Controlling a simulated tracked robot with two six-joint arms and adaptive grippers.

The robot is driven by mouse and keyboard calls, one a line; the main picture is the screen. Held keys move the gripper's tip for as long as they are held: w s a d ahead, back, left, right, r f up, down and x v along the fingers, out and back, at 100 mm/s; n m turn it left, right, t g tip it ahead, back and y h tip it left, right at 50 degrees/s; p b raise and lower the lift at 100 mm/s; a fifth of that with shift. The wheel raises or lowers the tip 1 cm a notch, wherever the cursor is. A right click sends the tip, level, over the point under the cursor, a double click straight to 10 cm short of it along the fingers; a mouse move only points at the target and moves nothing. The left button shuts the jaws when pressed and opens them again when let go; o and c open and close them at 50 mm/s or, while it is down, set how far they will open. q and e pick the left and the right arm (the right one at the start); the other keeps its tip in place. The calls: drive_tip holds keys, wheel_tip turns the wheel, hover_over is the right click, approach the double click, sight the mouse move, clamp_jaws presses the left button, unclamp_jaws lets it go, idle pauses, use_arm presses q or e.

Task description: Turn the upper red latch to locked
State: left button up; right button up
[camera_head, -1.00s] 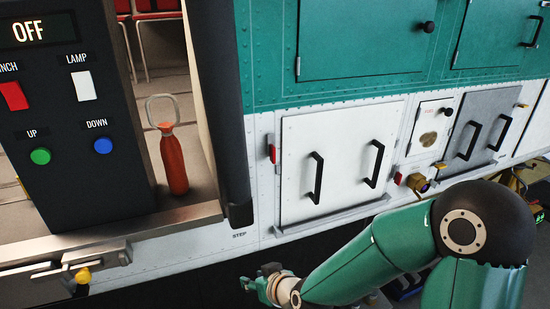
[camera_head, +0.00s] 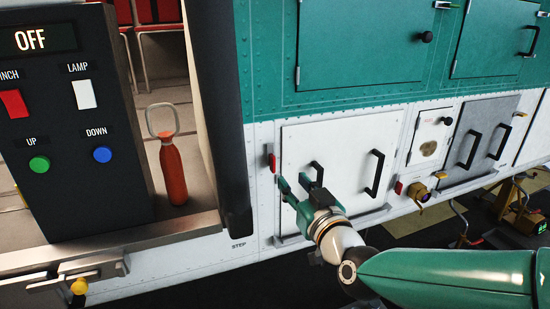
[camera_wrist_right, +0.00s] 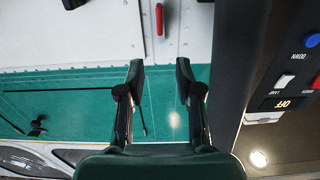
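The upper red latch (camera_head: 270,158) is a small upright red bar on the white hull, just left of the large white door (camera_head: 342,150). In the right wrist view the red latch (camera_wrist_right: 159,18) is near the top edge, in line with the gap between my fingers. My right gripper (camera_head: 293,182) is before the white door's lower left part, below and right of the latch, and apart from it. In the wrist view my right gripper (camera_wrist_right: 160,68) has its two fingers spread, with nothing between them. My left gripper is not in view.
A second red piece (camera_head: 398,187) is at the white door's lower right. The door has two black handles (camera_head: 374,175); the left one is partly hidden by my gripper. A dark control panel (camera_head: 75,120) and a red bottle (camera_head: 173,172) stand at the left, beside a dark post (camera_head: 218,110).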

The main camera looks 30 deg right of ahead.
sight(274, 159)
drive_tip(key=p+x, duration=0.2)
drive_tip(key=x, duration=0.9)
drive_tip(key=shift+w+d, duration=0.2)
drive_tip(key=shift+w, duration=0.15)
clamp_jaws()
